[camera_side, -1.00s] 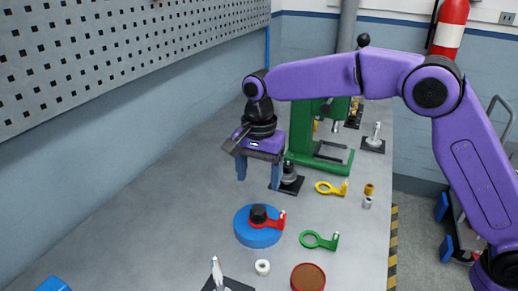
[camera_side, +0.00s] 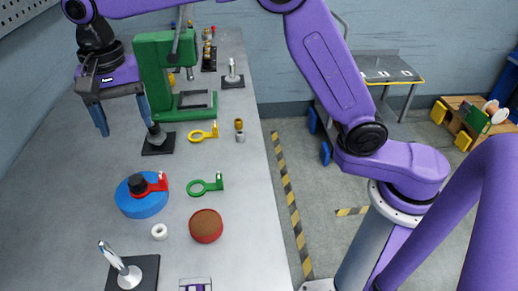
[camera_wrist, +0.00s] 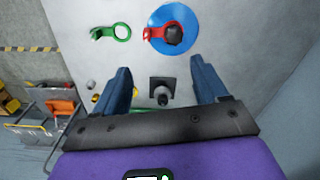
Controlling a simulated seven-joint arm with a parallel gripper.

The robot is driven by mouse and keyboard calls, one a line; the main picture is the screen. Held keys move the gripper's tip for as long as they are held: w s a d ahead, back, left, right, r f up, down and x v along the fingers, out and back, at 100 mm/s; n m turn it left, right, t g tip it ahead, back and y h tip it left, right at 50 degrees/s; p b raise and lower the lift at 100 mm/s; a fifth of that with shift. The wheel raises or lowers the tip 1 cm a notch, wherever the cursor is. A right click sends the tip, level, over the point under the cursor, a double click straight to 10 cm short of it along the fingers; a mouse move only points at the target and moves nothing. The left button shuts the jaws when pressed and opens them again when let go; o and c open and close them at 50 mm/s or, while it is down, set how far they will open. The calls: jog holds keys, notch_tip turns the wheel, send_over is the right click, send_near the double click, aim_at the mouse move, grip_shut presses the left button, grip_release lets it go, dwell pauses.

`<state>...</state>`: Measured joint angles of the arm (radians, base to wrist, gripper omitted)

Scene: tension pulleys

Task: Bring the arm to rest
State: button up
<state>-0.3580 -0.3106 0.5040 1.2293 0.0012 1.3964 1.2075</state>
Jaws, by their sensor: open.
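My gripper (camera_side: 121,116) is open and empty, with its two blue fingers apart and pointing down above the bench. In the side view it hangs near a dark post on a square black base (camera_side: 158,143), left of the green press (camera_side: 170,70). In the wrist view the post (camera_wrist: 161,92) shows between the fingers (camera_wrist: 163,88), and I see nothing held there. My purple arm reaches over the bench from the right.
A blue disc (camera_side: 141,204) carries a red ring tool (camera_side: 158,184) and black knob. A green ring tool (camera_side: 205,186), yellow ring tool (camera_side: 204,134), white ring (camera_side: 159,231), brown-topped red pot (camera_side: 206,226) and silver post (camera_side: 119,266) stand around. The left bench is clear.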

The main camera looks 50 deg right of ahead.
jog(key=s+d+f+n, duration=0.3)
jog(key=s+d+n, duration=0.6)
jog(key=s+d, duration=0.4)
jog(key=s+d+f+n, duration=0.4)
jog(key=s+d+n, duration=0.5)
jog(key=s+d, duration=0.4)
jog(key=s, duration=0.4)
jog(key=shift+s+d+f+n, duration=0.15)
jog(key=shift+d+f+n, duration=0.1)
jog(key=shift+n, duration=0.15)
